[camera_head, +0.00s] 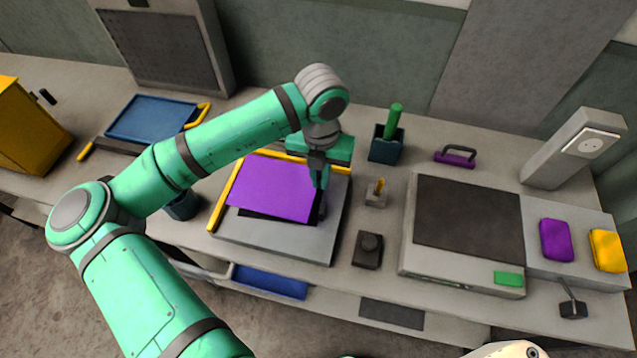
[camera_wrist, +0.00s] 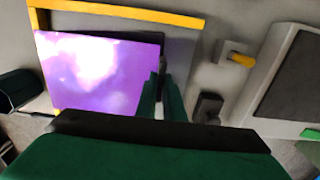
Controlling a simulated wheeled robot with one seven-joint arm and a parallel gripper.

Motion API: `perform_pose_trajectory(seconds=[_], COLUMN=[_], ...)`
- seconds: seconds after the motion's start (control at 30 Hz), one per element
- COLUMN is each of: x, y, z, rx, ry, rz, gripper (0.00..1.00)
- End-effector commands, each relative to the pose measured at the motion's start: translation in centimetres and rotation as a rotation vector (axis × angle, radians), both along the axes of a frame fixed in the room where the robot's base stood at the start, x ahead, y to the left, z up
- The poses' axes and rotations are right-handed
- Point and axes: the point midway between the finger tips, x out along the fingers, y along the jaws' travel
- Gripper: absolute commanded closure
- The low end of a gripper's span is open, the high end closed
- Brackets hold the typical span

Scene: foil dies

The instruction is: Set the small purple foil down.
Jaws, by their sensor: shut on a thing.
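The purple foil (camera_head: 270,188) is a flat, shiny sheet over the grey plate with yellow edge guides (camera_head: 228,198) left of the bench's middle. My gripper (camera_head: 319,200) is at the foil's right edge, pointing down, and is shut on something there. In the wrist view the foil (camera_wrist: 95,75) lies left of the green fingers (camera_wrist: 162,98), its right edge close to them. A dark sheet or pad (camera_head: 275,216) shows along the foil's lower edge. I cannot tell whether the foil touches the surface beneath it. The fingertips are partly hidden.
A machine with a dark top (camera_head: 468,215) stands to the right. Between it and the plate are a black knob block (camera_head: 368,250) and a small block with a yellow lever (camera_head: 376,194). A blue tray (camera_head: 150,118) is at the left. A dark cup holds a green cylinder (camera_head: 394,122) behind.

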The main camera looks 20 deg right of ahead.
Motion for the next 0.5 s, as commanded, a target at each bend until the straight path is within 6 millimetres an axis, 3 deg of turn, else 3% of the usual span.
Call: perform_pose_trajectory(seconds=[0.3,0.5], x=[0.7,0.7], y=[0.1,0.1], z=[-3.6,-3.9], rx=[0.000,0.001], ry=[0.001,-0.001], rz=[0.001,0.000], gripper=[1.00,1.00])
